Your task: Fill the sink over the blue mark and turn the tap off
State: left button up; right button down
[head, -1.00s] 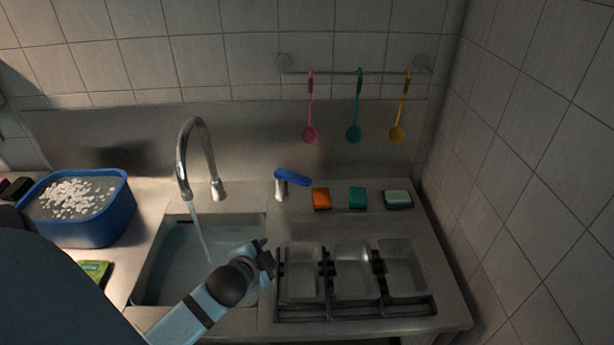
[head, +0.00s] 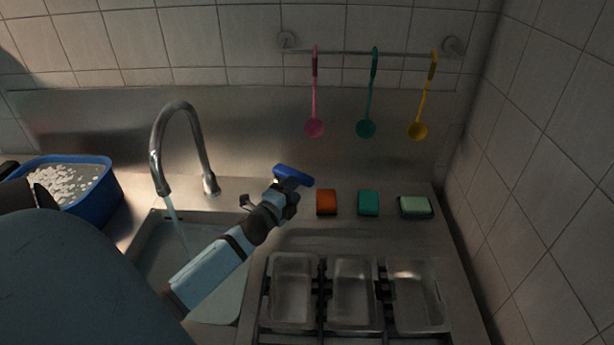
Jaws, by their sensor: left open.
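The sink (head: 150,262) is at the left, with water in it. Water runs from the curved metal tap spout (head: 177,110) into it. The blue tap handle (head: 293,175) stands to the right of the spout. My left gripper (head: 285,193) is open right at the handle, just below its blue lever; I cannot tell whether it touches. My left forearm crosses over the sink and hides its right part. I do not see a blue mark in the sink. My right gripper is not in view.
A blue tub (head: 95,203) with white pieces stands at the far left. Orange (head: 326,202), teal (head: 368,202) and pale green (head: 415,206) sponges lie right of the handle. Metal trays (head: 352,292) sit in front. Pink, teal and yellow ladles (head: 417,130) hang from a rail.

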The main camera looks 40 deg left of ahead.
aim_at(307, 176)
pick_arm(q)
jog(key=w, duration=0.4)
jog(key=w+a, duration=0.1)
jog(key=w, duration=0.1)
jog(key=shift+w+a+p, duration=0.1)
jog(key=shift+w+p, duration=0.2)
jog(key=shift+w, duration=0.1)
grip_shut()
